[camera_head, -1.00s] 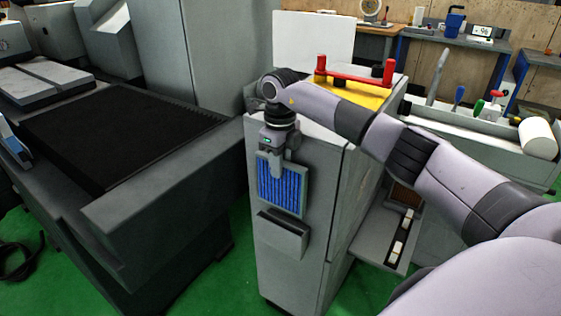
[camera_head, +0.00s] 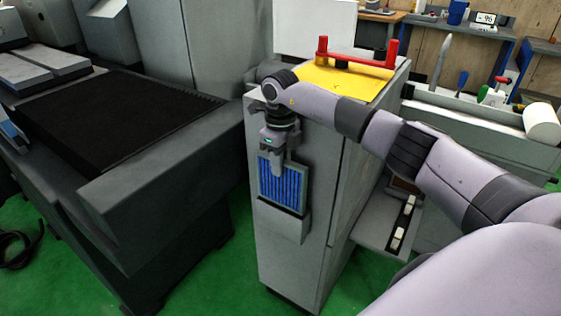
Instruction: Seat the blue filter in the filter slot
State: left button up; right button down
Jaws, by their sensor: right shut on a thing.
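The blue filter (camera_head: 283,186) is a pleated blue panel in a grey frame, held upright at the front of the grey cabinet. My right gripper (camera_head: 277,166) points down and is shut on the filter's top edge. The filter slot is a grey pocket (camera_head: 284,224) on the cabinet front. The filter's lower edge is at the pocket's mouth and hides its dark opening. I cannot tell how far the filter is inside it. My left gripper is not in view.
The grey cabinet (camera_head: 330,200) has a yellow top (camera_head: 350,83) with a red handle (camera_head: 355,61). A dark machine bed (camera_head: 110,125) stands close on the left. A tool tray (camera_head: 455,120) is at the right. Green floor (camera_head: 215,285) shows between the machine and cabinet.

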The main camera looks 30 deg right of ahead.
aim_at(281, 196)
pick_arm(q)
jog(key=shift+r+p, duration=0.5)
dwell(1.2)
